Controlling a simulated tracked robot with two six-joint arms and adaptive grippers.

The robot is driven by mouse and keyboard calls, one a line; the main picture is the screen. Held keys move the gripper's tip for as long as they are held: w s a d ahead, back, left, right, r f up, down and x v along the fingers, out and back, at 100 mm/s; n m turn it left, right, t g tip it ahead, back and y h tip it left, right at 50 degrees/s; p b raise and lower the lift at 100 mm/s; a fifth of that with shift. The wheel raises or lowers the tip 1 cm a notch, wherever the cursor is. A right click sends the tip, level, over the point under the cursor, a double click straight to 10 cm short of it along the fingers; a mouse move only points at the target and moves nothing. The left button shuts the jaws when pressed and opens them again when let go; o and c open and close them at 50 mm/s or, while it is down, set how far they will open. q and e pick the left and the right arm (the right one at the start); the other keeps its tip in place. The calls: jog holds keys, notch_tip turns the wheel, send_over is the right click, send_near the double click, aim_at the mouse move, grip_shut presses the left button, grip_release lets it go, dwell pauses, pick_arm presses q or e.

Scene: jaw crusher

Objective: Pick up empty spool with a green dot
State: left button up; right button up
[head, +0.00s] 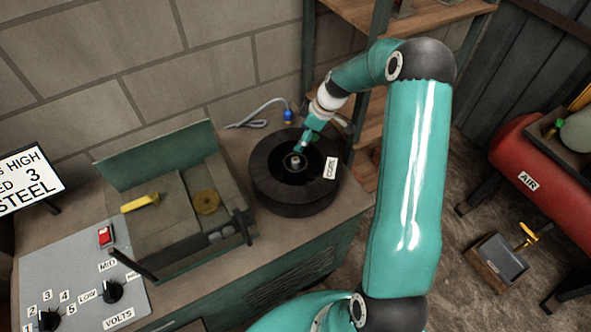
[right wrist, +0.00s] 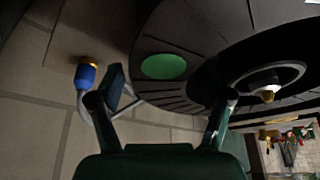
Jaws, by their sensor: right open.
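A dark round spool (head: 292,198) stands on the bench at the back wall in the head view, with a white tag reading CORE at its right side. In the right wrist view the spool (right wrist: 200,30) fills the upper middle and shows a green dot (right wrist: 163,66) on its face. My right gripper (head: 301,145) is over the spool's centre in the head view. In the right wrist view its two fingers (right wrist: 168,90) are spread apart with nothing between them, close to the spool; contact is unclear. My left gripper is not in view.
A green open metal box (head: 165,160) with a yellow block (head: 139,203) stands left of the spool. A control panel (head: 75,280) is front left. A blue plug (head: 288,115) with a grey cable lies behind the spool. Wooden shelves (head: 430,20) stand behind right.

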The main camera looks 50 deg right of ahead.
grip_shut()
jog(key=shift+r, duration=0.15)
notch_tip(320, 180, up, 33)
jog(key=p, duration=0.7)
dwell(1.2)
